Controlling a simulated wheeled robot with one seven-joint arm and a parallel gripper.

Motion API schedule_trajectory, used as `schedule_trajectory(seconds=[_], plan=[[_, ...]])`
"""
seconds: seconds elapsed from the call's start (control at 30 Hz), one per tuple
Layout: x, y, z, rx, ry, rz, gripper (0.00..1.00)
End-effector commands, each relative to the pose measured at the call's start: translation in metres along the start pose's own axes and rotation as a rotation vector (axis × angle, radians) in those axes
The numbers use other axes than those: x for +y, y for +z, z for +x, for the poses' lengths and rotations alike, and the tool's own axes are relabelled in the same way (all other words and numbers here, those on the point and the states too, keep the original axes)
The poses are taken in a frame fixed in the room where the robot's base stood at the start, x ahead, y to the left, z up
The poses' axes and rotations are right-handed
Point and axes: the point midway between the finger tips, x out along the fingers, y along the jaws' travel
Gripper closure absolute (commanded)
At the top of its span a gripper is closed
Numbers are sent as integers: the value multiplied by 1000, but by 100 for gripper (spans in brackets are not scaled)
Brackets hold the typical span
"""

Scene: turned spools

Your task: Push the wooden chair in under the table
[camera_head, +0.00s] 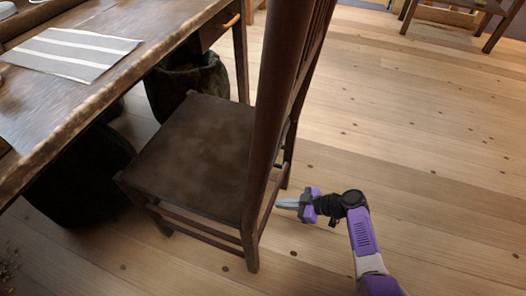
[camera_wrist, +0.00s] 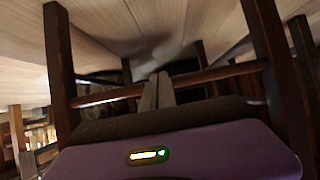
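The dark wooden chair (camera_head: 203,150) stands beside the table (camera_head: 75,95), its seat facing the table and its tall slatted back on the right, away from it. The seat's left corner is close to the table's near edge in the picture. My gripper (camera_head: 281,204) is low, just right of the chair's back legs, pointing left at them. In the wrist view, the fingers (camera_wrist: 157,92) lie together, with nothing seen between them. They point between two chair legs at a crossbar (camera_wrist: 190,80). I cannot tell whether they touch it.
Dark sacks or baskets (camera_head: 188,85) stand under and beside the table, behind and left of the chair (camera_head: 80,180). A striped placemat (camera_head: 72,52) lies on the table. Other wooden furniture (camera_head: 455,15) stands at the top right. The plank floor (camera_head: 430,150) on the right is clear.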

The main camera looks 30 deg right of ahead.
Motion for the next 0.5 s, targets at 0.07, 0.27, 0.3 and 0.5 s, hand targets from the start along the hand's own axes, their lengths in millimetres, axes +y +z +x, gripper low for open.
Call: schedule_trajectory(seconds=[0.07,0.27,0.3,0.5], plan=[[-2,-3,3,3,-8,-5,100],[-2,-4,6,3,-8,-5,100],[-2,-5,8,3,-7,-6,100],[-2,-12,20,3,-9,-7,100]])
